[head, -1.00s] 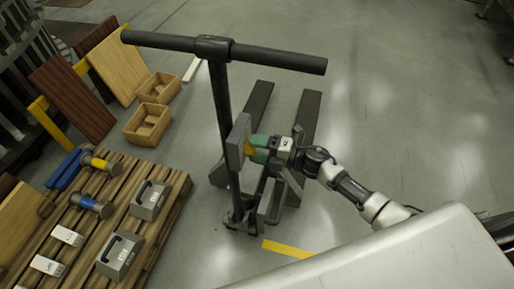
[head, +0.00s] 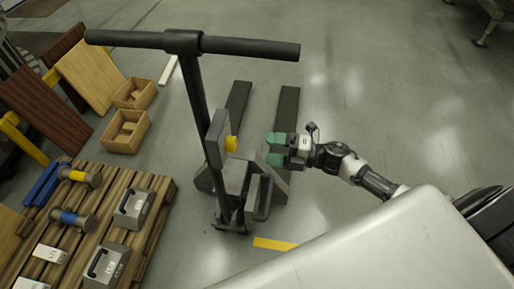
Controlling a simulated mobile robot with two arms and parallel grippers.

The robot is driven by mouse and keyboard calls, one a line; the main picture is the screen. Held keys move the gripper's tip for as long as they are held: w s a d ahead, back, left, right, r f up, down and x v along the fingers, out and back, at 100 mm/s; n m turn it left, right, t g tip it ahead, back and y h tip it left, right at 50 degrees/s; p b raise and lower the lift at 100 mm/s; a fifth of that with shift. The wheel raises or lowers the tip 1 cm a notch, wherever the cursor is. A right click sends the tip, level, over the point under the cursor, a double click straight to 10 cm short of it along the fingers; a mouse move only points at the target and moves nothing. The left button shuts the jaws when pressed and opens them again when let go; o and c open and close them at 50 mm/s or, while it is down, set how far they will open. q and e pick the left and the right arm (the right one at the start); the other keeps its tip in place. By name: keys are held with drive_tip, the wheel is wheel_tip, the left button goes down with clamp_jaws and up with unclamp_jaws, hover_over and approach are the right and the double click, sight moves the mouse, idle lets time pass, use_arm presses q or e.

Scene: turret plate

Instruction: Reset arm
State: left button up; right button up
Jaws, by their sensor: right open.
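My right gripper (head: 276,149) has green fingertips and is open and empty. It is beside the grey pallet jack (head: 238,182), to the right of a yellow knob (head: 231,144) on the jack's grey box (head: 217,137). A clear gap lies between the fingertips and the knob. My right arm comes in from the lower right. My left gripper is not in view.
The jack's black T-handle (head: 190,43) rises across the upper left. A wooden pallet (head: 149,222) with grey weights and hammers stands at the lower left. Wooden boxes (head: 126,131) and boards lie behind it.

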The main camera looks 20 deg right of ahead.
drive_tip(key=shift+s+d, duration=0.3)
drive_tip(key=shift+d, duration=0.1)
drive_tip(key=d+f+m+t+h, duration=0.45)
drive_tip(key=f+m+h, duration=0.35)
drive_tip(key=f+m, duration=0.5)
drive_tip(key=s+d+f+m+g+h, duration=0.1)
drive_tip(key=s+f+m+g+h, duration=0.15)
drive_tip(key=s+f, duration=0.5)
drive_tip(key=s+d+f+m+g+h, duration=0.1)
drive_tip(key=s+f+m+g+h, duration=0.2)
drive_tip(key=f, duration=0.8)
drive_tip(key=s+a+f+m+g, duration=0.2)
drive_tip(key=s+f, duration=0.2)
drive_tip(key=s, duration=0.5)
drive_tip(key=s+a+f+m+g+h, duration=0.1)
drive_tip(key=s+a+f+m+g, duration=0.1)
drive_tip(key=s, duration=0.7)
drive_tip(key=s+a+f+m+g, duration=0.3)
drive_tip(key=s+f, duration=0.3)
drive_tip(key=s, duration=0.3)
drive_tip(key=shift+s+f+g, duration=0.2)
drive_tip(key=shift+g, duration=0.3)
drive_tip(key=shift+d, duration=0.1)
